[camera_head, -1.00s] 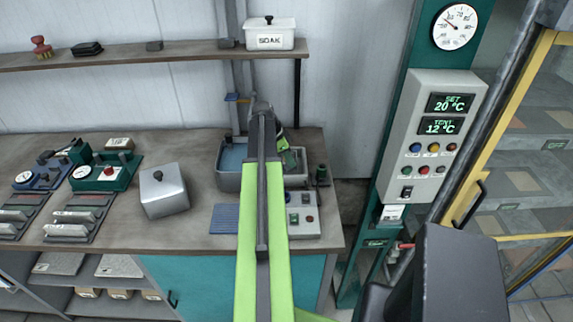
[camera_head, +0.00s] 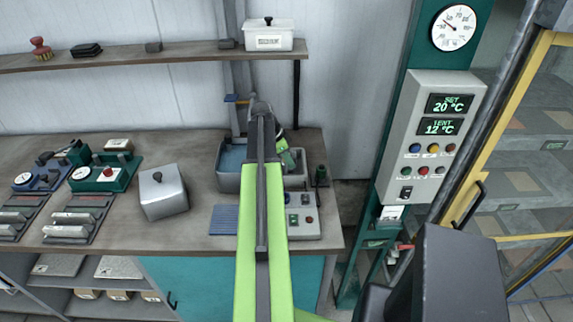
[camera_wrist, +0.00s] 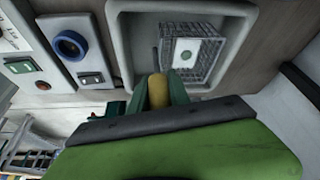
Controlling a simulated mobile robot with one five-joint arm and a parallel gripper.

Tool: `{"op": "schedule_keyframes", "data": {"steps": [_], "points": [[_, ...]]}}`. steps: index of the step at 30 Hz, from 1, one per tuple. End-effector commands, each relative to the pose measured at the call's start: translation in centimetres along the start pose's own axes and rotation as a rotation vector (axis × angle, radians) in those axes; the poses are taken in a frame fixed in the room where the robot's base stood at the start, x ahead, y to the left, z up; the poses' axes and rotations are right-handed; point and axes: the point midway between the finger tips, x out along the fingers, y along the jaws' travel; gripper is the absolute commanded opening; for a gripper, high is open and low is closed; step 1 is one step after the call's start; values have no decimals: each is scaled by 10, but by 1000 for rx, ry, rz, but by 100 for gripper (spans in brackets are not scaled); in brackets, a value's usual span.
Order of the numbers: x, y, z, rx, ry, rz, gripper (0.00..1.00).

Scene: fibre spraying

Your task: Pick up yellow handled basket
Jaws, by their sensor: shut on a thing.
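The basket (camera_wrist: 208,66) is a grey wire-mesh one with a yellow handle (camera_wrist: 158,91), seen in the wrist view. It is in a light-rimmed basin (camera_wrist: 118,45), and a white card with a green mark shows in it. My gripper (camera_wrist: 159,98) has its green fingers on both sides of the yellow handle and is shut on it. In the head view my arm reaches over the basin (camera_head: 229,182) and hides most of the basket and the fingertips. I cannot tell whether the basket is clear of the basin floor.
A control box (camera_head: 304,228) stands in front of the basin. A grey lidded canister (camera_head: 163,198) stands to the left on the bench (camera_head: 195,242). A shelf with a white lidded box (camera_head: 268,38) runs above. A teal post with a control panel (camera_head: 432,130) rises on the right.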

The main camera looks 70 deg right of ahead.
Motion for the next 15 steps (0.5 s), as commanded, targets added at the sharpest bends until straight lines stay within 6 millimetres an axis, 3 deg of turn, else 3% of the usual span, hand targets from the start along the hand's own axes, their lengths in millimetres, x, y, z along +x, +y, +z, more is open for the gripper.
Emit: {"op": "schedule_keyframes", "data": {"steps": [5, 15], "points": [[-3, 0, -1, 0, 0, 0, 0], [-33, 0, -14, 0, 0, 0, 0]]}}
